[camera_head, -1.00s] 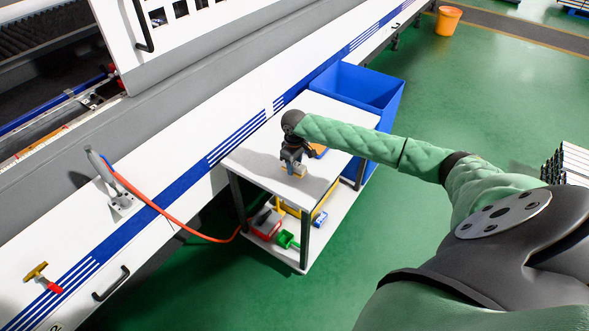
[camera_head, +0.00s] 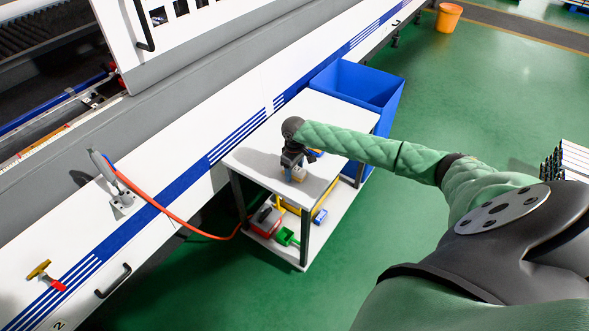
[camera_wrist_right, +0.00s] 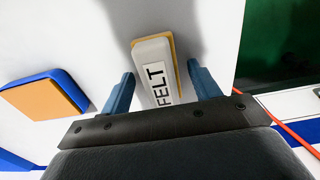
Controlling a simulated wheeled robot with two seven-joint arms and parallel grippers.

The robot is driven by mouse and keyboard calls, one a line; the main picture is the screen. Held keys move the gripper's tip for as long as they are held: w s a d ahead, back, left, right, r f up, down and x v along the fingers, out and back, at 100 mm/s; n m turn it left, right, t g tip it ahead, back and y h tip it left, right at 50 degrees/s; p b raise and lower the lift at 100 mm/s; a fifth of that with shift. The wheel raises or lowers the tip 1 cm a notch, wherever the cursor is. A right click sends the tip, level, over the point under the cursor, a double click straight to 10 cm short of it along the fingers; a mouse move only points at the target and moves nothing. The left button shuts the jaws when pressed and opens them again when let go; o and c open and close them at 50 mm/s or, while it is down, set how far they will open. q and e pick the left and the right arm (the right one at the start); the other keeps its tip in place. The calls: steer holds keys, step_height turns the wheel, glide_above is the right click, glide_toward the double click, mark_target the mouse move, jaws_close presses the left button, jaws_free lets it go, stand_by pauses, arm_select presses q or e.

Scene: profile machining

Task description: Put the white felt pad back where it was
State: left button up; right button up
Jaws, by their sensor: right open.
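The white felt pad (camera_wrist_right: 154,72) shows in the right wrist view as a pale block with a tan edge and a FELT label. It is at the white top of the small cart (camera_head: 256,163). My right gripper (camera_wrist_right: 163,88) is open, with one blue finger on each side of the pad and visible gaps between. In the head view the right gripper (camera_head: 294,165) is over the near part of the cart top, with the pad (camera_head: 299,175) at its fingers. Whether the pad rests fully on the top is hard to tell. My left gripper is out of view.
A blue and orange block (camera_wrist_right: 42,95) lies on the cart top beside the gripper. The lower shelf holds a red box (camera_head: 265,222) and a green scoop (camera_head: 286,236). A blue bin (camera_head: 362,88) stands behind the cart; the white machine (camera_head: 150,165) runs along the left.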

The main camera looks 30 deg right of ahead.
steer(key=shift+r, duration=0.55)
arm_select(q)
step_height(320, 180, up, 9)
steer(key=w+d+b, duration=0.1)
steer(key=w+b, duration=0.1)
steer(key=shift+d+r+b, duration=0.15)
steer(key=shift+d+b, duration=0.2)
steer(key=shift+b, duration=0.05)
arm_select(e)
step_height(320, 180, up, 11)
